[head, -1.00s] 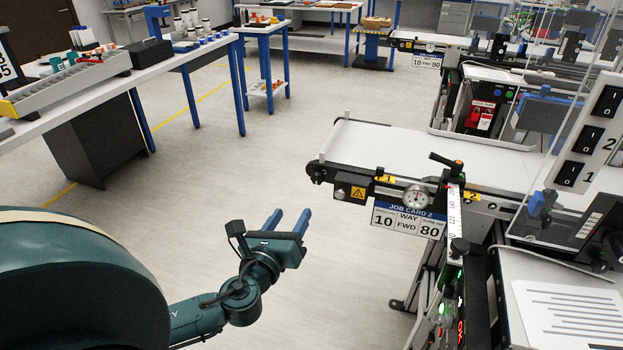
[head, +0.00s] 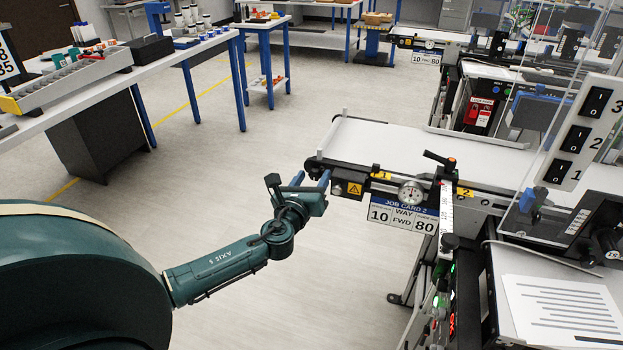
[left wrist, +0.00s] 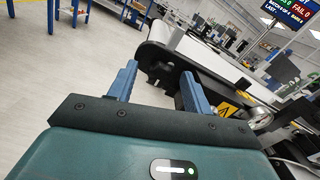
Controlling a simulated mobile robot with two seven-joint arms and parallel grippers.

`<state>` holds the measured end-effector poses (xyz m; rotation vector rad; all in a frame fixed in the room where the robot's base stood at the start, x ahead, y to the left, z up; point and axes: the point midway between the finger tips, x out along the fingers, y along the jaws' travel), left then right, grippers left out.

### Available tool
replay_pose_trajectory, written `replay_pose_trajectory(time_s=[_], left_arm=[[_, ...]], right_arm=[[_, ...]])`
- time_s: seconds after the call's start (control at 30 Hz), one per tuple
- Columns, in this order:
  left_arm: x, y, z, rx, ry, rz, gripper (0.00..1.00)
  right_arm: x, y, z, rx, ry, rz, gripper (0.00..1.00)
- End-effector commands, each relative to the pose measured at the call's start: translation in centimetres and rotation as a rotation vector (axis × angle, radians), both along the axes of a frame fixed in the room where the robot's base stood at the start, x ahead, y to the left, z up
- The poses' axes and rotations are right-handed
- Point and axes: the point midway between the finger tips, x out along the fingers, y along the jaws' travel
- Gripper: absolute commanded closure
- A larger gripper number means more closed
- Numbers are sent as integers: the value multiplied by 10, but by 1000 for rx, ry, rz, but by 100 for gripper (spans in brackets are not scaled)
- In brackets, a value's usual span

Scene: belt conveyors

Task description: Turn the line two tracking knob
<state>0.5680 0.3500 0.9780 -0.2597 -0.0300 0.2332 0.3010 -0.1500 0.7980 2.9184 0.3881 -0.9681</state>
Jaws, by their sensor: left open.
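The line two conveyor (head: 400,143) has a white belt, and a blue-and-white job card 2 (head: 402,215) hangs under its near side. A round dial (head: 411,191) sits on that side between yellow tags. I cannot make out for certain which part is the tracking knob; small dark fittings show at the belt's left end. My left gripper (head: 311,180) is open, its blue fingers at that end, just left of a yellow warning label (head: 355,189). In the left wrist view the fingers (left wrist: 158,72) point at the belt end's dark fittings, with nothing visibly held. My right gripper is not in view.
A lever clamp (head: 440,160) with an upright scale (head: 446,207) stands on the conveyor's near side. A switch panel (head: 582,132) and clear guard are at the right. A paper sheet (head: 562,310) lies at lower right. Open floor lies left of the conveyor.

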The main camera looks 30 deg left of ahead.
Motion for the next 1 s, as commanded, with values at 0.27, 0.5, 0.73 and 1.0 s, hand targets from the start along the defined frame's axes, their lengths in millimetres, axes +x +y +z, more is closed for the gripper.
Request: replay_pose_trajectory(time_s=[0.27, 0.5, 0.73, 1.0], left_arm=[[0, 0, 0, 0, 0, 0, 57], [0, 0, 0, 0, 0, 0, 77], [0, 0, 0, 0, 0, 0, 95], [-1, 0, -1, -32, -7, 0, 95]], right_arm=[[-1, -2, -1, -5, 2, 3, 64], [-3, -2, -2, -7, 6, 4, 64], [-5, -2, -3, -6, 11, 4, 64], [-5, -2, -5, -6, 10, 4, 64]])
